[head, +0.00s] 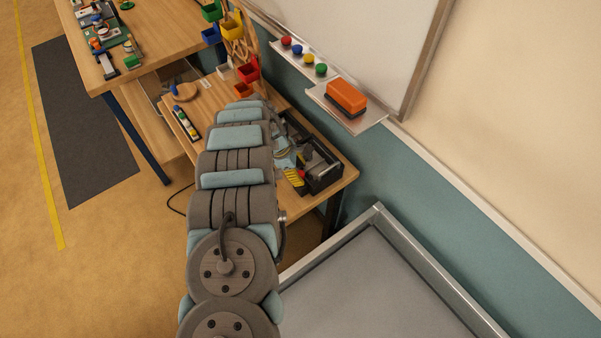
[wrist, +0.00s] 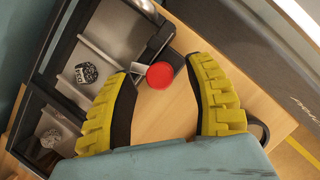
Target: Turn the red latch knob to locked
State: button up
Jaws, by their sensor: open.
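The round red knob (wrist: 160,75) shows in the wrist view at the edge of a black and grey box (wrist: 112,40), with a small metal piece beside it. Whether it is turned to locked cannot be told. My gripper (wrist: 161,66) is open, its two yellow-padded fingers on either side of the knob with gaps to it. No contact shows. In the head view the box (head: 325,180) stands on the wooden bench, with a yellow finger pad (head: 293,177) beside it. The knob is not visible there.
The wooden bench (head: 342,179) carries the box. A wall ledge (head: 372,118) with an orange and black eraser (head: 346,97) juts out above. Coloured bins (head: 246,70) stand behind my arm. A grey, raised-rim surface (head: 375,290) lies in front.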

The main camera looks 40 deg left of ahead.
jog(key=shift+w+d+f, duration=0.15)
jog(key=shift+d+f, duration=0.05)
jog(key=shift+f, duration=0.3)
grip_shut()
